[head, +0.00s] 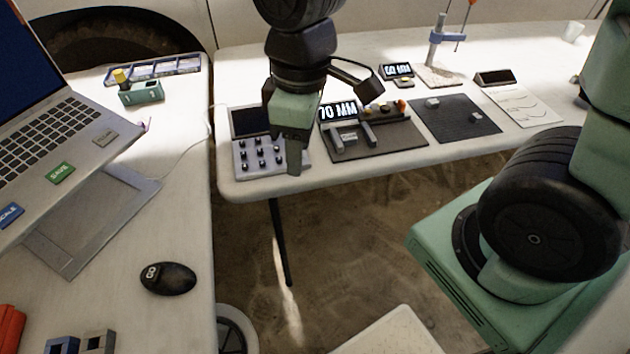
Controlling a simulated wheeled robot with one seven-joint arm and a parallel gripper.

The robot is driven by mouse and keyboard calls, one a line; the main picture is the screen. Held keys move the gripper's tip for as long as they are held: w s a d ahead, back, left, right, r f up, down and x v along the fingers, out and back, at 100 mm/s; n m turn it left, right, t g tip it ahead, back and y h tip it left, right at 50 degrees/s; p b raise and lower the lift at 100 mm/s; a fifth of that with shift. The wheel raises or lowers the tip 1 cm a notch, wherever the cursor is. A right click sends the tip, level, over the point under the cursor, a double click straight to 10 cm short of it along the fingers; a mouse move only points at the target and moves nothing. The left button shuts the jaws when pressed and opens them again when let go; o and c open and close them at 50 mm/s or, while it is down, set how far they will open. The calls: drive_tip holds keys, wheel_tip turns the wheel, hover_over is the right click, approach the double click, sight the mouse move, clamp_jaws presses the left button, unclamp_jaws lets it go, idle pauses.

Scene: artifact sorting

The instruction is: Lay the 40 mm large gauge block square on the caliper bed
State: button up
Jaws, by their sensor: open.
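The caliper bed (385,147) is a dark plate near the front edge of the far table. A display reading "70 MM" stands at its back left. Grey upright jaws stand on the bed, with a small light grey block (348,138) near the left one. Another small grey block (432,103) lies on a dark mat to the right. I cannot read a size on either block, so I cannot tell which is the 40 mm one. My gripper (294,166) hangs left of the bed, over the right side of a knobbed panel. It is open, seen edge-on, with nothing visible in it.
The knobbed panel (241,170) stands left of the bed. The dark mat (465,124) lies right of it, with a stand (437,60) behind. A laptop (60,140) and mouse (168,278) are on the left table. Open floor lies between the tables.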

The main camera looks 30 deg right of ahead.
drive_tip(key=s+a+m, duration=0.2)
drive_tip(key=s+a, duration=0.1)
drive_tip(key=s, duration=0.6)
drive_tip(key=shift+r, duration=0.3)
wheel_tip(320, 180, up, 5)
drive_tip(key=p, duration=0.5)
